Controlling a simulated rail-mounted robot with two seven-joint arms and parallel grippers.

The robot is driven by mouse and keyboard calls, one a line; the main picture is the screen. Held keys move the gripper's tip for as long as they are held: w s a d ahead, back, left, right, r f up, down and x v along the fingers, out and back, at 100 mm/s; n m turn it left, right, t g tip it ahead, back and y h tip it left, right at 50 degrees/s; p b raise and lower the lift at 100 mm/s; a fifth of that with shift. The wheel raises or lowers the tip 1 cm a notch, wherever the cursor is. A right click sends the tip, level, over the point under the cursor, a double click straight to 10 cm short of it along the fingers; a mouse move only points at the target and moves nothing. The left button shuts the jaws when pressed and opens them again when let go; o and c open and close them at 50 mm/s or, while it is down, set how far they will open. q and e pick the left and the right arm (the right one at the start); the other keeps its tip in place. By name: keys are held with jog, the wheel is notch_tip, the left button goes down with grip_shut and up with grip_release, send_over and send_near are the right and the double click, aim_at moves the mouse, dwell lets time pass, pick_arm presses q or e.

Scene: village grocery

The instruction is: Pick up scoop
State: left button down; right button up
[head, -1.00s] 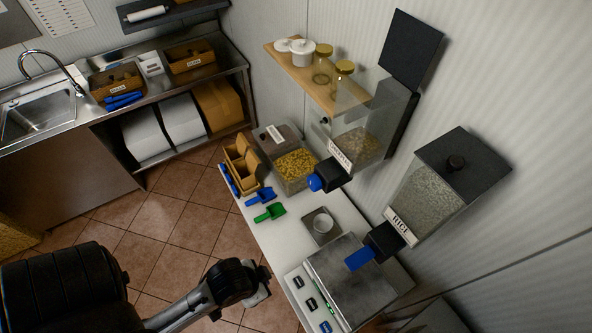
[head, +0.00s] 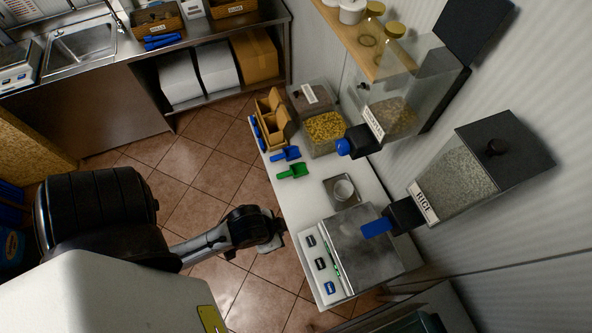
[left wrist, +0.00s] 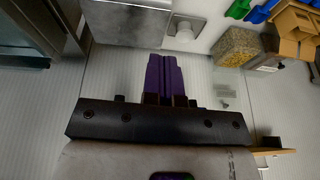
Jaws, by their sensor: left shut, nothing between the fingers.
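A green scoop (head: 293,171) lies on the white counter (head: 312,186) near its left edge. A blue scoop (head: 286,154) lies just behind it. In the left wrist view, the green scoop (left wrist: 238,9) and the blue scoop (left wrist: 262,12) show at the top right, partly cut off. My left gripper (head: 279,233) is beside the counter's left edge, nearer to me than the scoops and apart from them. Its purple fingers (left wrist: 165,72) are together with nothing between them. My right gripper is not in view.
A cup (head: 343,189) stands on a small square plate beside the steel-topped scale (head: 362,256). A pasta bin (head: 325,130) and brown boxes (head: 271,117) stand behind the scoops. Dispensers, including the rice dispenser (head: 455,180), overhang the counter. Tiled floor is open to the left.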

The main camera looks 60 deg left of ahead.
pick_arm(q)
jog(key=shift+d, duration=0.15)
jog(key=c, duration=1.6)
grip_release()
jog(key=o, duration=0.7)
jog(key=shift+o, duration=0.4)
jog(key=shift+a, duration=0.25)
